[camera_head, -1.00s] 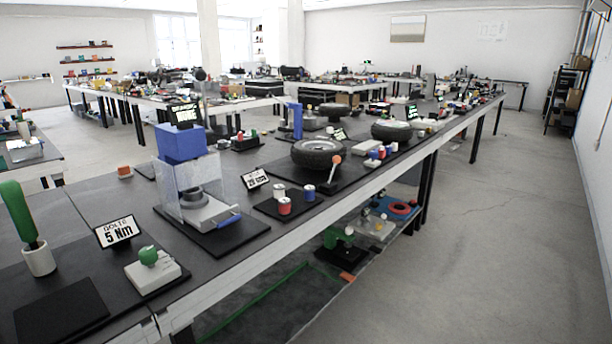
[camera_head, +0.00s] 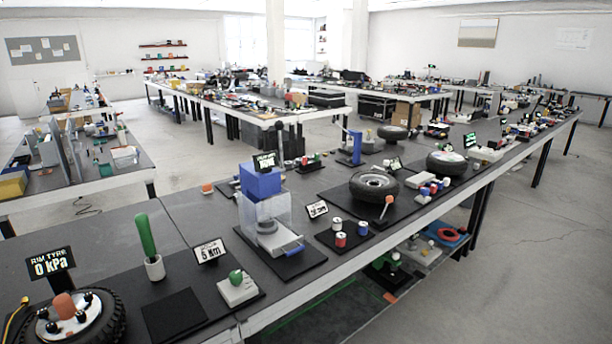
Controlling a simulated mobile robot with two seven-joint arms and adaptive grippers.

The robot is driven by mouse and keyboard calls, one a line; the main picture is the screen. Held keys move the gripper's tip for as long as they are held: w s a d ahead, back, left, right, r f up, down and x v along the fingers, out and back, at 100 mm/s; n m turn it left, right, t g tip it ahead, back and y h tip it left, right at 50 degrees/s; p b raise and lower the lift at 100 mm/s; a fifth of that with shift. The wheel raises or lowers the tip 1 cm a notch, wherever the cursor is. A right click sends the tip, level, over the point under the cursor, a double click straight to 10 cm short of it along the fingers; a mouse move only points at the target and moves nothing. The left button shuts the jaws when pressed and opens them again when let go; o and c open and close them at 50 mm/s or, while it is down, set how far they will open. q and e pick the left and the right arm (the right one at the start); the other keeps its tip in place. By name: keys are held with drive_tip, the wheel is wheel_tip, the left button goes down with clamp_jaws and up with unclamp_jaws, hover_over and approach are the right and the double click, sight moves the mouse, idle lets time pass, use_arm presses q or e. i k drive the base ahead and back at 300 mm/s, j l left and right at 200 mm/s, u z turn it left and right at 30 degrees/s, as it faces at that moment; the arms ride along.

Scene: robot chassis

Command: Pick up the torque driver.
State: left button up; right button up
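A tool with a thick green handle (camera_head: 145,234) stands upright in a small white cup (camera_head: 155,268) on the near left part of the long bench. It looks like the torque driver; its lower end is hidden in the cup. A sign reading 5 Nm (camera_head: 209,251) stands to its right. A white block (camera_head: 238,291) with a green knob sits in front of that sign. Neither of my grippers is in view.
A bare black mat (camera_head: 173,315) lies in front of the cup. A wheel (camera_head: 105,318) with a 0 kPa sign (camera_head: 50,263) is at the lower left. A clear box with a blue top (camera_head: 260,180) stands to the right. Floor is free right of the bench (camera_head: 530,260).

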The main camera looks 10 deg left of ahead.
sight(142, 221)
drive_tip(key=u, duration=1.4)
